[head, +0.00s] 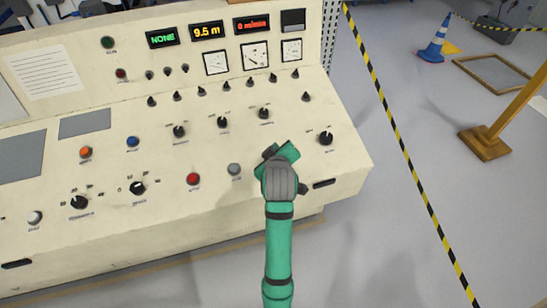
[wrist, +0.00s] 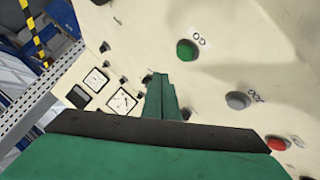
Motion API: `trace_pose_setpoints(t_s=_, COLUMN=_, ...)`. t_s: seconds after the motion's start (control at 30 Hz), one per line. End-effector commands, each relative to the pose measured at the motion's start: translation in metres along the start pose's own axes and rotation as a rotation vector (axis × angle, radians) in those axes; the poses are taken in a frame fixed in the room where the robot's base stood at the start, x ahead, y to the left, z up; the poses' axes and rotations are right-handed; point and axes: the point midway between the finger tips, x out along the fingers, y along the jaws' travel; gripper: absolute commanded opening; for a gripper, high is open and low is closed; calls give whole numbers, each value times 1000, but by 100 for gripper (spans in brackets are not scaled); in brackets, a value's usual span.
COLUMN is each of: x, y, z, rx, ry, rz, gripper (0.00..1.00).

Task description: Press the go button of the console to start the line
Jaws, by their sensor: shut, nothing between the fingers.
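The console (head: 110,215) is a cream sloped desk with knobs, buttons and displays. In the wrist view a green button (wrist: 187,50) has a small label that seems to read GO. A grey button (wrist: 238,101) and a red button (wrist: 276,143) follow it in a row. In the head view the grey button (head: 235,170) and red button (head: 193,179) show, but my arm hides the green one. My gripper (wrist: 158,78) is shut and empty, its tips pointing at the console beside the green button, apart from it in the picture. The head view shows my gripper (head: 282,154) over the console's right part.
Several black knobs, such as one (head: 326,138) to the right of my gripper, stand up from the panel. Displays read NONE (head: 162,38), 9.5 m (head: 207,31) and one in red (head: 251,23).

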Motion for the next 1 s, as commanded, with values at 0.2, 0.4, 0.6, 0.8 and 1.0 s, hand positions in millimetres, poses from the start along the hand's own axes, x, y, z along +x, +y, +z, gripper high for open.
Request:
trace_pose_setpoints(t_s=0.2, x=17, y=-14, z=12, rx=-1, ry=-1, rz=-3, gripper=0)
trace_pose_setpoints(t_s=0.4, x=25, y=-22, z=16, rx=-3, ry=3, rz=-5, gripper=0)
trace_pose_setpoints(t_s=0.6, x=27, y=-21, z=18, rx=-2, ry=2, rz=-2, gripper=0)
trace_pose_setpoints(t_s=0.8, x=27, y=-19, z=20, rx=1, ry=0, rz=1, gripper=0)
trace_pose_setpoints(t_s=1.0, x=27, y=-18, z=20, rx=1, ry=-1, rz=1, gripper=0)
